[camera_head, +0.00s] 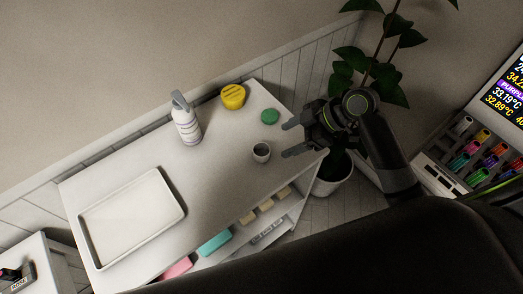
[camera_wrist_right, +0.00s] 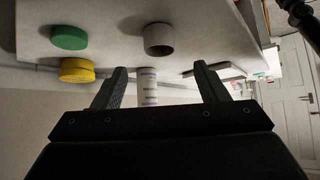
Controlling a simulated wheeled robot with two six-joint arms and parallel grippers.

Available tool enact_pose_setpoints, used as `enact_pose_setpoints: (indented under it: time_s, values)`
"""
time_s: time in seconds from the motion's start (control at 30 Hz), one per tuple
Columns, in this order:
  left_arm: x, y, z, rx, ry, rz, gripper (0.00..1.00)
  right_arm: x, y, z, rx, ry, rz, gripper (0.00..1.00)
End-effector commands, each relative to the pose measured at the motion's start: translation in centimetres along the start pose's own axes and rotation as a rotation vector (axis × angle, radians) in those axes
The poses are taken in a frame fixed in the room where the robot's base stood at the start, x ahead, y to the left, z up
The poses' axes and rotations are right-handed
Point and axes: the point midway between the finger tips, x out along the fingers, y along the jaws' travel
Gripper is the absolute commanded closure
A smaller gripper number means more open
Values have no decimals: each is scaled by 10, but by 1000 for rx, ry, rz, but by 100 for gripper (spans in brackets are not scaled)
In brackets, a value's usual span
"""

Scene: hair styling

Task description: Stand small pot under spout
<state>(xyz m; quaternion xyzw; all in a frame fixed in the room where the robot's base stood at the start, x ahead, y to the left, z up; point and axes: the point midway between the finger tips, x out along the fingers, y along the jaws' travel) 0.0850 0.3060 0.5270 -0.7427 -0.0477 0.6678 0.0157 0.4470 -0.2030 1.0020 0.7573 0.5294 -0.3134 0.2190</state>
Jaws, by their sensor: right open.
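A small grey pot (camera_head: 262,152) stands upright on the white table, near its right end. It also shows in the right wrist view (camera_wrist_right: 158,40), beyond the space between the fingers. A white pump bottle (camera_head: 187,124) with a grey spout stands near the back edge, left of the pot; its lower part shows in the wrist view (camera_wrist_right: 147,88). My right gripper (camera_head: 288,139) is open and empty, just right of the pot and apart from it. My left gripper is not in view.
A yellow tub (camera_head: 233,97) and a green lid-like disc (camera_head: 270,116) sit behind the pot. A white tray (camera_head: 132,218) lies on the left of the table (camera_head: 215,170). A potted plant (camera_head: 334,175) stands beyond the right end. The table between tray and pot is clear.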

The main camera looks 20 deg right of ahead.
Motion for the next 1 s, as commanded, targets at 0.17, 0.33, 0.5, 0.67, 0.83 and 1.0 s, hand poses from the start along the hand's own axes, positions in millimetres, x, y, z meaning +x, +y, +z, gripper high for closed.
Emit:
enact_pose_setpoints:
  time_s: [0.17, 0.33, 0.5, 0.67, 0.83, 1.0]
  values:
    - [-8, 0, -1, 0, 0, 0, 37, 25, -1, -2, 4, 4, -3, 33]
    - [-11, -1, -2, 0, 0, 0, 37, 44, 0, -1, 3, 2, -1, 33]
    - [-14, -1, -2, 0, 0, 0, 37, 52, 0, -1, 1, 0, -1, 33]
    - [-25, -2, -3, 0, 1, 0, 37, 67, 0, -5, 4, 2, -3, 33]
    - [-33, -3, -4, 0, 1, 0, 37, 89, 1, -4, 3, 1, -3, 33]
    - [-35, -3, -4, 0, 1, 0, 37, 101, 1, -2, 0, -1, -1, 33]
